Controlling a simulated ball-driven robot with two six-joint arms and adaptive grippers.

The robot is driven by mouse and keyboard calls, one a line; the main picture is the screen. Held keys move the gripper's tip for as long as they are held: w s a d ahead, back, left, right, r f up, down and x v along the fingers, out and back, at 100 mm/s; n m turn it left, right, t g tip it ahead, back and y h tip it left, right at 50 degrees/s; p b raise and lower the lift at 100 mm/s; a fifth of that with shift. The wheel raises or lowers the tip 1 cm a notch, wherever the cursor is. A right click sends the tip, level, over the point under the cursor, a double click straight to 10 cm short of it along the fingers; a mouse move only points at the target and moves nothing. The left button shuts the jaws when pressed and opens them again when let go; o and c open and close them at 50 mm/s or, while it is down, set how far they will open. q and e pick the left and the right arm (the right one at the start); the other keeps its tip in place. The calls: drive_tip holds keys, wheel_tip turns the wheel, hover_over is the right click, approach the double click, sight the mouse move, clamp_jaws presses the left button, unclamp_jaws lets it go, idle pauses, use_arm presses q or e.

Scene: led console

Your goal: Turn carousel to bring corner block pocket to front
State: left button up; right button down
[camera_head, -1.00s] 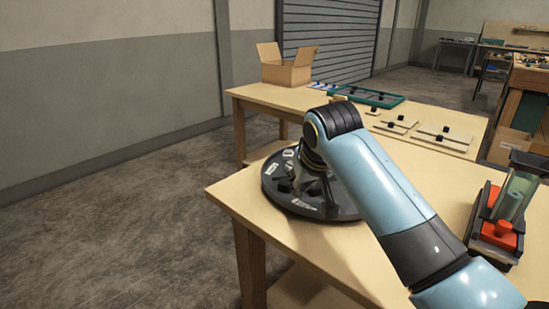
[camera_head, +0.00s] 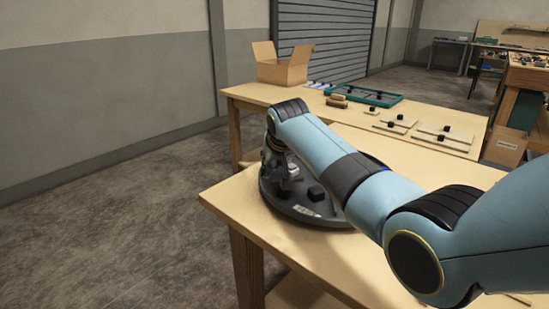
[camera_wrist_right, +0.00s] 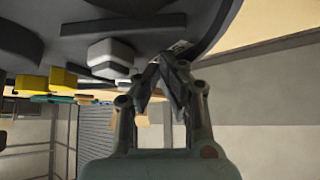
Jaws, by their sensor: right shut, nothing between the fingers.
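The carousel (camera_head: 284,205) is a dark round disc near the left corner of the front table. A small black block (camera_head: 316,193) stands on it, and a pale label (camera_head: 306,211) lies near its front rim. My right gripper (camera_head: 282,182) points down over its left part, with no object seen in it. In the right wrist view the shut fingers (camera_wrist_right: 172,62) are close to the disc (camera_wrist_right: 205,25), near a grey-white block (camera_wrist_right: 110,55). Contact cannot be told. My arm hides the disc's right and back. My left gripper is out of view.
The front table (camera_head: 232,205) has bare wood left of the disc. A back table holds an open cardboard box (camera_head: 282,68), a green-framed tray (camera_head: 385,99), small brown pieces (camera_head: 337,102) and pale boards with black knobs (camera_head: 444,138). My right arm spans the front table's right side.

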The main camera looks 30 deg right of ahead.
drive_tip(key=shift+s+a+p, duration=0.2)
drive_tip(key=shift+s, duration=0.6)
drive_tip(key=shift+s+a+p, duration=0.2)
drive_tip(key=shift+s, duration=0.6)
drive_tip(key=shift+r, duration=0.1)
